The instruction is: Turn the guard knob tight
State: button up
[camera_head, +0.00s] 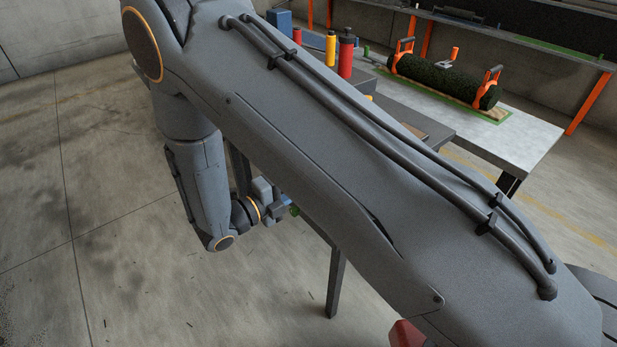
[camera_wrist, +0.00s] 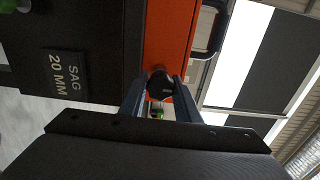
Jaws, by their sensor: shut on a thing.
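In the wrist view, a dark round knob (camera_wrist: 159,81) sits at the lower end of an orange panel (camera_wrist: 171,35). My gripper (camera_wrist: 160,92) has one finger on each side of the knob and is shut on it. Whether the knob is fully tight cannot be seen. In the head view, my gripper (camera_head: 284,207) is low beside the table, mostly hidden by my own arm, and the knob is hidden there.
A dark plate marked "SAG 20 MM" (camera_wrist: 66,75) is left of the orange panel. A black handle (camera_wrist: 211,30) is to its right. In the head view, a turf roll (camera_head: 440,80) with orange clamps lies on the table (camera_head: 520,140). Red and yellow bottles (camera_head: 346,55) stand nearby. Floor at left is clear.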

dwell(0.3)
jog(key=o, duration=1)
jog(key=shift+o, duration=0.2)
jog(key=shift+a, duration=0.1)
jog(key=b+v, duration=0.2)
jog(key=v, duration=0.5)
jog(key=shift+s+a, duration=0.25)
